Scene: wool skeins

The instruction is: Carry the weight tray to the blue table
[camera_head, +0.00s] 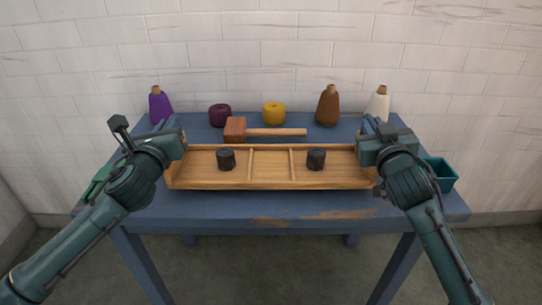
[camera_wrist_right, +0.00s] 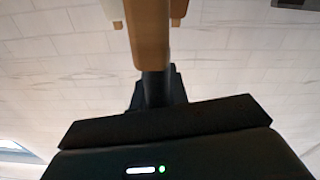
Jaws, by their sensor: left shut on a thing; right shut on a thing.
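The weight tray (camera_head: 270,184) is a long wooden tray with low walls and two dividers. It is over the front half of the blue table (camera_head: 240,205); I cannot tell whether it touches the top. A black weight (camera_head: 226,160) stands in its left compartment and another black weight (camera_head: 316,159) in its right compartment. The middle compartment is empty. My left gripper (camera_head: 179,142) is shut on the tray's left end. My right gripper (camera_head: 366,142) is shut on the tray's right end. In the right wrist view the tray's wooden end (camera_wrist_right: 149,35) shows at the jaws.
A wooden mallet (camera_head: 270,131) lies behind the tray. Along the back stand purple (camera_head: 160,107), brown (camera_head: 327,107) and cream (camera_head: 379,105) cones, with plum (camera_head: 220,115) and yellow (camera_head: 273,113) skeins. A teal bin (camera_head: 441,175) is at the right edge, a green object (camera_head: 98,183) at the left.

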